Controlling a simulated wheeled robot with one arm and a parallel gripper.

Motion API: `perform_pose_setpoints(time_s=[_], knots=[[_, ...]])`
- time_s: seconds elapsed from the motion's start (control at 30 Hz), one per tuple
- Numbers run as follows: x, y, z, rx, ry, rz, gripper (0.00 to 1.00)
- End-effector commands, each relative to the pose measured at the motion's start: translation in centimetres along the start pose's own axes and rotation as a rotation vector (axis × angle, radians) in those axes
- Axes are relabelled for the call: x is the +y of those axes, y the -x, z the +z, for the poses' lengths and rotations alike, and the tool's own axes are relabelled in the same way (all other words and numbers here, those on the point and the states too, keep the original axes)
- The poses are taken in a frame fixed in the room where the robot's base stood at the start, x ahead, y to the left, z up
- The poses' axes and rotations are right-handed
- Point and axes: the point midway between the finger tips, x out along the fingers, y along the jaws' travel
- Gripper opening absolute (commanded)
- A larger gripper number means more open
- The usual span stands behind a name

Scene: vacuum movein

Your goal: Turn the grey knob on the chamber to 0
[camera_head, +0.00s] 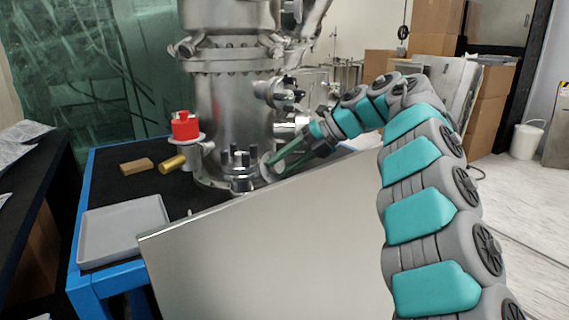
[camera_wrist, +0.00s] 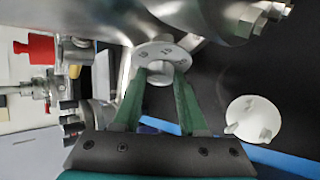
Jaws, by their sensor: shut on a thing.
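The metal chamber (camera_head: 235,110) stands upright on the table. In the wrist view a pale round dial plate (camera_wrist: 148,50) with printed marks sits by the chamber wall, with the grey knob (camera_wrist: 160,77) in front of it. My gripper (camera_wrist: 160,72) has its two green fingers on either side of the knob, shut on it. In the head view my gripper (camera_head: 273,164) reaches the chamber's lower right side from the right, where the knob is too small to make out clearly. The knob's pointer and exact setting cannot be read.
A red knob (camera_head: 185,126) is on the chamber's left. A grey tray (camera_head: 125,228), a brown block (camera_head: 137,166) and a brass cylinder (camera_head: 172,164) lie on the table. A large panel (camera_head: 270,245) fills the foreground.

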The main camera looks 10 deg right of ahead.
Motion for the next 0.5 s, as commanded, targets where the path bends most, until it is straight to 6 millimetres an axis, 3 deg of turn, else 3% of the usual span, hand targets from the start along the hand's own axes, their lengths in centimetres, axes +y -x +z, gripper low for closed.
perform_pose_setpoints(time_s=[0.03,0.23,0.5], knots=[[-0.03,0.00,0.00,0.000,0.000,0.000,0.22],[-0.04,0.00,-0.01,0.000,-0.001,0.000,0.00],[-0.06,-0.04,-0.04,0.000,0.017,-0.015,0.00]])
